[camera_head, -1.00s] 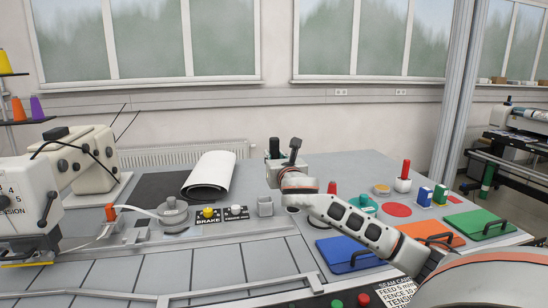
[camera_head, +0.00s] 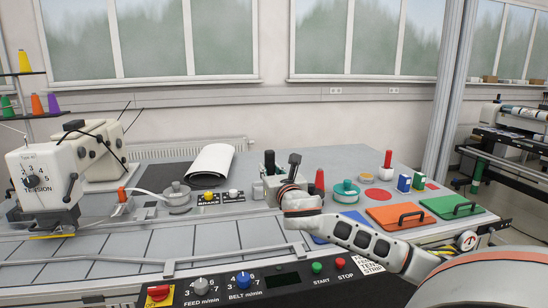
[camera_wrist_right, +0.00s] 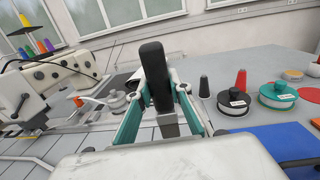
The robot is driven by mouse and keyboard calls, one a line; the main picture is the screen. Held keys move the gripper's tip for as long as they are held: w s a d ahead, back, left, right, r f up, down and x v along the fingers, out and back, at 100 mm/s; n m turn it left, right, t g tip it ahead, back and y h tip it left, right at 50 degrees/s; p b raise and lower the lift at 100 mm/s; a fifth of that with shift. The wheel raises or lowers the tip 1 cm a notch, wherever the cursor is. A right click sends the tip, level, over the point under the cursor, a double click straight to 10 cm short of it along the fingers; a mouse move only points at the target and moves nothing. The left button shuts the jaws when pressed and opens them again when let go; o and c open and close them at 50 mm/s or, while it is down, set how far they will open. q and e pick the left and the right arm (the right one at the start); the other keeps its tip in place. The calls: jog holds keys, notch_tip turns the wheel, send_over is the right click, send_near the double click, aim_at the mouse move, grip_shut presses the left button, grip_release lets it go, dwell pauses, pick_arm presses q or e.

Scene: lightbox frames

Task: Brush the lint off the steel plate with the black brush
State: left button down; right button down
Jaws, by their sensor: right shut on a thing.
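My right gripper (camera_head: 277,182) is over the middle of the bench, reaching away from me. In the right wrist view its teal fingers (camera_wrist_right: 162,98) are shut on the black brush (camera_wrist_right: 154,72). The brush's dark handle stands up between the fingers, with a grey part below it. The brush's lower end is hidden by the gripper. I cannot tell whether it touches anything. I cannot pick out the steel plate or any lint with certainty. My left gripper is not in view.
A red cone (camera_head: 319,181) and a teal-rimmed spool (camera_head: 346,191) stand right of the gripper. Orange (camera_head: 392,218) and green (camera_head: 448,207) handled boards lie farther right. A white roll (camera_head: 211,160) lies behind left, beyond a sewing machine (camera_head: 42,182). The tiled front surface (camera_head: 120,245) is largely clear.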

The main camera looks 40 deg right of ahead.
jog(key=s+a+f+n+y, duration=0.1)
jog(key=s+a+f+y, duration=0.1)
jog(key=s+a+f, duration=0.3)
jog(key=s+a+f+n+t+y, duration=0.1)
jog(key=s+a+f, duration=0.5)
jog(key=a, duration=0.7)
jog(key=s+a+f+n+y, duration=0.3)
jog(key=s+a+f, duration=0.3)
jog(key=a+f, duration=0.2)
jog(key=shift+a+f+t+y, duration=0.3)
jog(key=shift+a+f+y, duration=0.1)
jog(key=shift+a+y, duration=0.55)
jog(key=shift+w+a, duration=0.1)
jog(key=shift+a, duration=0.05)
